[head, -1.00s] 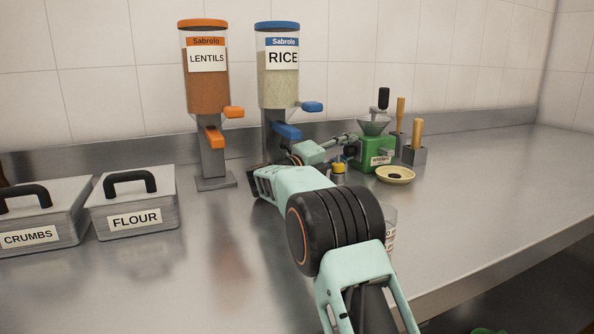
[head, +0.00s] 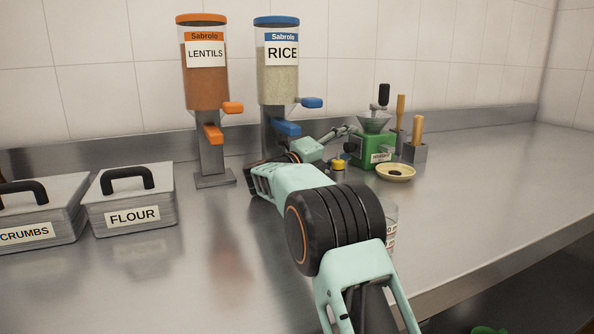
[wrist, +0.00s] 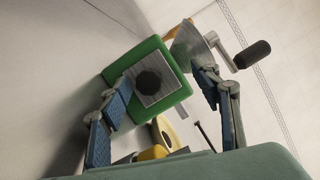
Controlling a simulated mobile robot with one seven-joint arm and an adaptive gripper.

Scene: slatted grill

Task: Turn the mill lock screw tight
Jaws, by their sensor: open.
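The green mill (head: 374,149) stands at the back right of the counter, with a metal hopper and a black-gripped crank on top. In the wrist view the mill (wrist: 118,73) looks tilted, and a dark round knob (wrist: 149,84), seemingly the lock screw, sits on a grey plate on its side. My gripper (wrist: 165,98) is open. Its blue-padded fingers are apart, one on either side of the knob in the picture; I see no contact with it. In the head view my gripper (head: 345,132) is at the mill's left side, small and partly hard to make out.
A yellow-topped item (head: 338,162) stands below my gripper. A cream dish (head: 396,173) lies in front of the mill. Grey holders with wooden handles (head: 416,140) stand to its right. Lentils (head: 205,85) and rice (head: 277,75) dispensers are left. The right counter is clear.

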